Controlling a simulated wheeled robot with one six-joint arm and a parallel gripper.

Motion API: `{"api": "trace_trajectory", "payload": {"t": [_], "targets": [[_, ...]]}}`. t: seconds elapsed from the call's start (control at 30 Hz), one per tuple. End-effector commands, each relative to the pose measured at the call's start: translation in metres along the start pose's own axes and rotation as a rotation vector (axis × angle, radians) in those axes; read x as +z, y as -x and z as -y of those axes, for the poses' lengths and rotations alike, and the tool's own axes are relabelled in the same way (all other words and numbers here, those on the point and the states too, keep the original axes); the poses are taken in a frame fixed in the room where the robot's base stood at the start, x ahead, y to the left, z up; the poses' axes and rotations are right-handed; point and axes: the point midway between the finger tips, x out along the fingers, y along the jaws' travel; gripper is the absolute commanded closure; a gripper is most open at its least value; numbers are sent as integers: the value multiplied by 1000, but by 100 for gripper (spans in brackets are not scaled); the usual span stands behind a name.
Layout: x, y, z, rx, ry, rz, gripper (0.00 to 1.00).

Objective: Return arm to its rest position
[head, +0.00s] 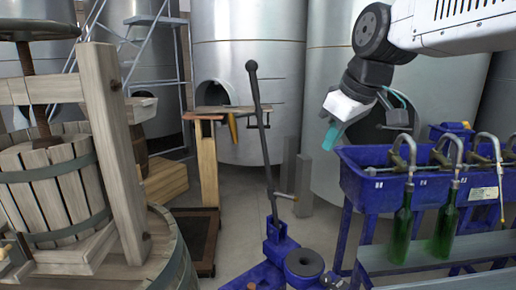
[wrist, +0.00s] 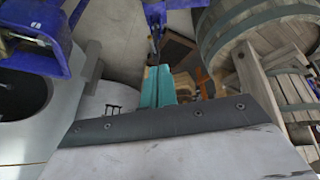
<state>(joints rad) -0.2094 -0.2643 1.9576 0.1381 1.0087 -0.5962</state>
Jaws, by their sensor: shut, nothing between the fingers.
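My gripper (head: 331,137) hangs at the end of my arm in the upper right of the head view, with teal fingers pointing down and left. The fingers are together and empty. In the wrist view the teal fingers of my gripper (wrist: 158,72) lie side by side in the middle. In the head view the gripper is in the air, left of the blue filler trough, and appears to touch nothing.
A blue filler trough (head: 368,190) with curved spouts and two green bottles (head: 401,232) stands at right. A blue lever corker (head: 276,245) stands in the centre. A wooden basket press (head: 110,150) is at left. Steel tanks (head: 250,75) line the back.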

Motion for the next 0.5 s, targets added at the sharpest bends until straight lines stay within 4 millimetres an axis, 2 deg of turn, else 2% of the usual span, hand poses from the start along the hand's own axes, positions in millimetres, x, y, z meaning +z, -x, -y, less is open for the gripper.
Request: {"api": "trace_trajectory", "payload": {"t": [0.03, 0.1, 0.3, 0.4, 0.5], "targets": [[40, -3, 10, -7, -113, 62, 100], [92, -8, 25, -10, -271, 150, 100], [230, -18, 72, 36, -632, 354, 100], [277, -22, 90, 59, -702, 400, 100], [297, -22, 98, 74, -721, 392, 100]]}}
